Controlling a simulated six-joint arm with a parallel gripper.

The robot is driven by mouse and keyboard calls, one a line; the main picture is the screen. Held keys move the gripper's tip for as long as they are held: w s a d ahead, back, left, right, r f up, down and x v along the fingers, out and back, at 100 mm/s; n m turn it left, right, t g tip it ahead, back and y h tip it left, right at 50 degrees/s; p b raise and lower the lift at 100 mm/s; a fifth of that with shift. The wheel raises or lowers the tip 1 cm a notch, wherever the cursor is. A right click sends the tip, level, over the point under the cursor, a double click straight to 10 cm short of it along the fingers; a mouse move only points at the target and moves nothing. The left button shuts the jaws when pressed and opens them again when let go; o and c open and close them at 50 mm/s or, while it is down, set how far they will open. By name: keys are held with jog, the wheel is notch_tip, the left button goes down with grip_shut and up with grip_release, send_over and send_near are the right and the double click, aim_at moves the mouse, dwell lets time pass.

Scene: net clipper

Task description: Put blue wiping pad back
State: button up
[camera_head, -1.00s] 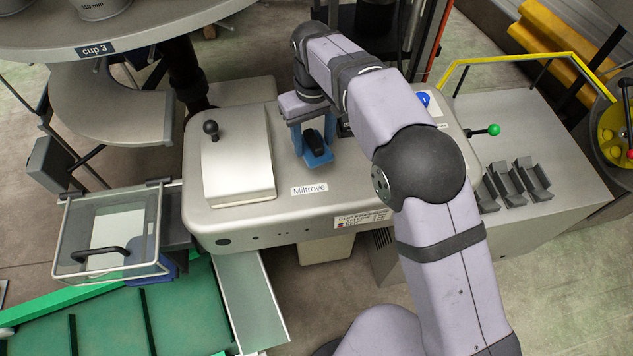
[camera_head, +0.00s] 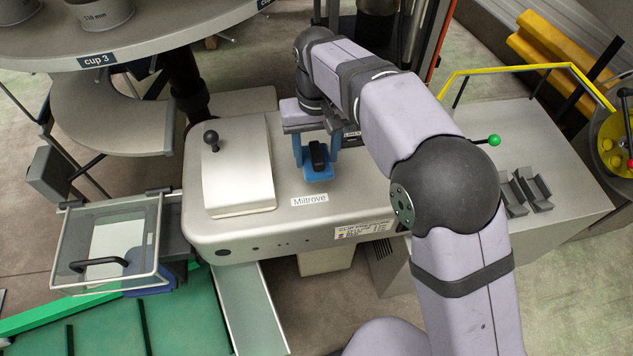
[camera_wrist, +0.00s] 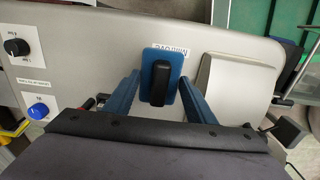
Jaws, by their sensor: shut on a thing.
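The blue wiping pad (camera_head: 319,176) is a small flat blue block with a black handle. It is over the grey top of the machine, just behind the Miltrove label. My gripper (camera_head: 318,160) has blue fingers and is shut on the pad from its two sides. In the wrist view the pad (camera_wrist: 147,60) shows between the tips of my gripper (camera_wrist: 160,80), handle towards the camera. I cannot tell whether the pad touches the machine top or hangs just above it.
A raised cover with a black knob (camera_head: 239,165) stands left of the pad. Dark grey cradles (camera_head: 536,188) sit on the right bench, near a green-knobbed lever (camera_head: 493,140). A clear-lidded box (camera_head: 108,243) is at the lower left.

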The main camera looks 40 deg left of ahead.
jog(key=shift+f+p, duration=1.5)
jog(key=shift+f, duration=3.2)
jog(key=shift+f, duration=0.2)
jog(key=o, duration=1)
jog(key=shift+r, duration=0.15)
notch_tip(320, 180, up, 12)
jog(key=b, duration=0.3)
jog(key=shift+r, duration=0.1)
